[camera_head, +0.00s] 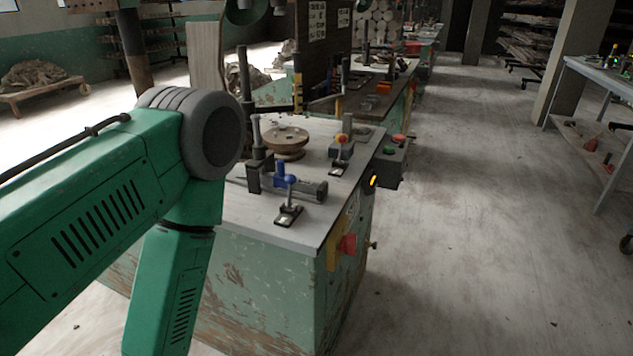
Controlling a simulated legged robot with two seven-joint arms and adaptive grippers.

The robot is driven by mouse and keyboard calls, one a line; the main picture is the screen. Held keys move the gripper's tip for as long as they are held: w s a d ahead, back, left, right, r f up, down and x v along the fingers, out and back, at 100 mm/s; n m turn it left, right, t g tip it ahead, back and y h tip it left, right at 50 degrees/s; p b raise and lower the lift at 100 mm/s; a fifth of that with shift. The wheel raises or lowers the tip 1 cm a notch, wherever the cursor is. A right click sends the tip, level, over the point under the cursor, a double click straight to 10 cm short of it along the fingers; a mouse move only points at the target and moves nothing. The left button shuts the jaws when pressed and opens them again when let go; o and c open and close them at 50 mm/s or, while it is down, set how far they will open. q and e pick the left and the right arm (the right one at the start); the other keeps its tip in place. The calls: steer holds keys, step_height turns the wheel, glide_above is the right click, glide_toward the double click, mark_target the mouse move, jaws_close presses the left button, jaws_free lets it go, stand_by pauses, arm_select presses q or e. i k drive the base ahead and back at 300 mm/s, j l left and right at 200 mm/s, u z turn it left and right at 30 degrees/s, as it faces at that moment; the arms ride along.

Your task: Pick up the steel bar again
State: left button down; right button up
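A short dark grey metal piece (308,190) lies level on the near workbench (250,212), by a blue-handled clamp (284,178). It may be the steel bar, but I cannot tell for certain. Thin dark upright rods also stand on this bench, one at its left side (244,75). My green left arm fills the left of the view, bent at a grey joint, with its lower link running down out of the picture. Neither of my grippers is in view.
A round wooden disc (286,141) and a red-and-yellow-topped clamp (341,146) stand on the bench. A control box (388,163) and red switch (347,244) project from its right side. Open floor (470,220) lies right, before a metal table (600,75).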

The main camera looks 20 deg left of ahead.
mark_target(303, 186)
steer(key=i+l+u, duration=0.15)
steer(key=u, duration=0.7)
steer(key=i+l+u, duration=0.2)
steer(key=l+u, duration=0.25)
steer(key=l, duration=0.8)
steer(key=l+u, duration=0.5)
steer(key=l, duration=0.75)
